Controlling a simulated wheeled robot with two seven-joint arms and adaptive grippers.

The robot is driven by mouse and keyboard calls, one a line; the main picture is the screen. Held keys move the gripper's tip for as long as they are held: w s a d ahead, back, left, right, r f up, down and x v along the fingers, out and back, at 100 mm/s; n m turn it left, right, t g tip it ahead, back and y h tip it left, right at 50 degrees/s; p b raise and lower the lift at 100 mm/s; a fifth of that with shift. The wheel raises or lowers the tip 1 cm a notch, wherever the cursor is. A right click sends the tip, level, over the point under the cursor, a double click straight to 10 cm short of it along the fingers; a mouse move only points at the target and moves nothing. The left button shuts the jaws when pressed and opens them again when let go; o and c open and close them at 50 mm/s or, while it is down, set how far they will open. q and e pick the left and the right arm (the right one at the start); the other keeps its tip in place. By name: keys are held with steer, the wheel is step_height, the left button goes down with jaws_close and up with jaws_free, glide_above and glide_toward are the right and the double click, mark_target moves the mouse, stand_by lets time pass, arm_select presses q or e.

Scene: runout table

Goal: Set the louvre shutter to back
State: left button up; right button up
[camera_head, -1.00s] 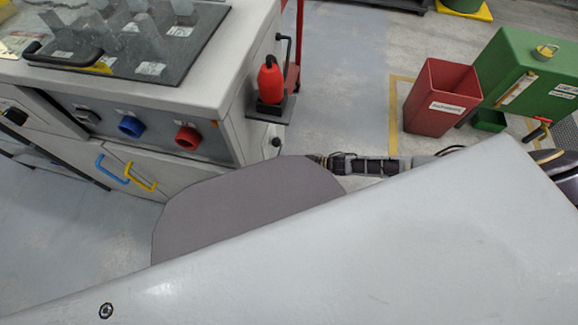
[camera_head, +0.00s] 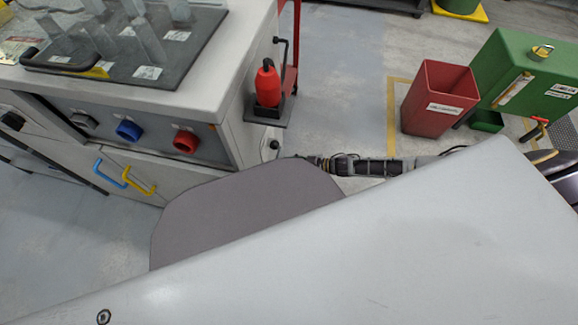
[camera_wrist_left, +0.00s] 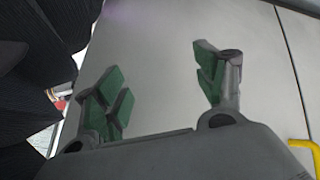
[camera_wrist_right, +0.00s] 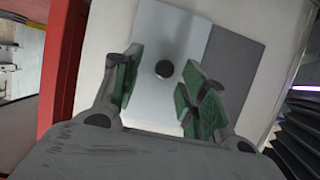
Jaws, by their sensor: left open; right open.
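In the right wrist view a pale metal plate with a round black knob (camera_wrist_right: 164,69) sits beside a dark grey panel (camera_wrist_right: 228,75); it looks like the louvre shutter (camera_wrist_right: 160,35), though no slats or position marks show. The knob also shows on the cabinet's right side in the head view (camera_head: 274,145). My right gripper (camera_wrist_right: 158,92) is open, its fingers on either side of the knob in the picture; contact cannot be told. In the head view its front end (camera_head: 303,159) is partly hidden. My left gripper (camera_wrist_left: 160,85) is open and empty, facing a plain pale panel.
The cabinet (camera_head: 225,85) carries a blue knob (camera_head: 129,130), a red knob (camera_head: 186,141) and a yellow handle (camera_head: 139,181). A red object (camera_head: 268,83) stands on a side shelf above the knob. A red bin (camera_head: 440,98) stands on the floor at right.

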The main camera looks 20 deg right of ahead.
steer(key=v, duration=1)
steer(key=shift+s+d+r, duration=0.15)
steer(key=shift+d, duration=0.15)
steer(key=shift+s+d, duration=0.1)
steer(key=shift+d, duration=0.05)
stand_by(0.6)
